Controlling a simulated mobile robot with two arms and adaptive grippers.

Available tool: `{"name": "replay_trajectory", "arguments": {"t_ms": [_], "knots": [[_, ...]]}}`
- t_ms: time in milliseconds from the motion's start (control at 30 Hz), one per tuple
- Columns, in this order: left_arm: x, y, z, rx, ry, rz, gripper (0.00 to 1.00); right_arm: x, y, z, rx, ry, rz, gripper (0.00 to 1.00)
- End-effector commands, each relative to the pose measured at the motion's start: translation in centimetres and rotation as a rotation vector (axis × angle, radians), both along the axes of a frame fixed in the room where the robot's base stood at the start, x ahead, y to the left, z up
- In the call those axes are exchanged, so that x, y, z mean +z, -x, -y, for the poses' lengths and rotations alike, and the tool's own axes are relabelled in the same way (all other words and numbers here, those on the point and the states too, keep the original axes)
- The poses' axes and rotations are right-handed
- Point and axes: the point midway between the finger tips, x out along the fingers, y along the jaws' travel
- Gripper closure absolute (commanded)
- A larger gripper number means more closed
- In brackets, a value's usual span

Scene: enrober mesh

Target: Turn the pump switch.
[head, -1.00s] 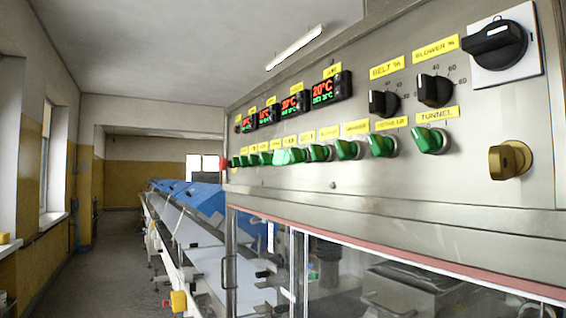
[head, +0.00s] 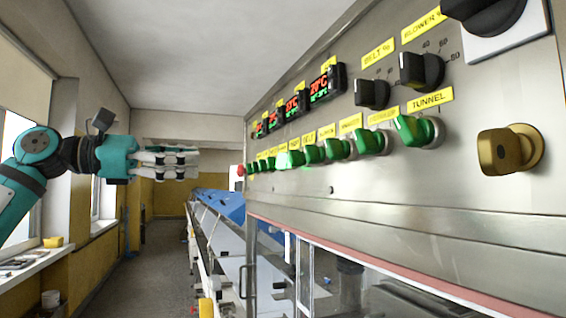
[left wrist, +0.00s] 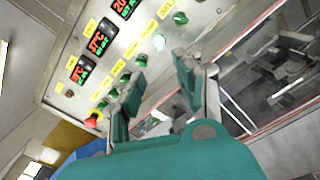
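A row of green rotary switches (head: 313,154) runs along the steel control panel (head: 400,190), each under a yellow label. Only TUNNEL, above the nearest green switch (head: 418,131), reads clearly. I cannot make out which one is the pump switch. One switch (head: 290,159) looks brighter, as if lit. My left gripper (head: 197,163) is left of the panel, its fingers apart and empty, touching no switch. In the left wrist view its open fingers (left wrist: 160,72) overlap the panel's lower edge, with green switches (left wrist: 113,95) beyond. My right gripper is out of view.
A red button (head: 240,170) sits at the panel's far end. Red-green temperature displays (head: 322,84), black knobs (head: 372,94) and a brass-coloured knob (head: 508,150) are also on it. Clear windows (head: 330,270) lie below. The aisle floor (head: 155,270) on the left is clear.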

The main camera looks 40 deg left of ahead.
Motion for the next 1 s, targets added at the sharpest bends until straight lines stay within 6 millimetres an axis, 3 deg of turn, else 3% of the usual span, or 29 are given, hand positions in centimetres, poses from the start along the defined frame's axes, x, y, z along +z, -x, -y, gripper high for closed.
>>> {"name": "replay_trajectory", "arguments": {"t_ms": [300,700,1000], "knots": [[0.3,-5.5,2.8,-0.004,0.003,-0.008,0.65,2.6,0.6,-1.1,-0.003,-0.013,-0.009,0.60],[0.3,-12.8,6.6,-0.003,0.007,-0.007,0.65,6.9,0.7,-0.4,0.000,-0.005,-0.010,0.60],[0.1,-14.9,7.6,-0.002,0.008,-0.002,0.65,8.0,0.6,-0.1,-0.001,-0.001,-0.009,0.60]]}}
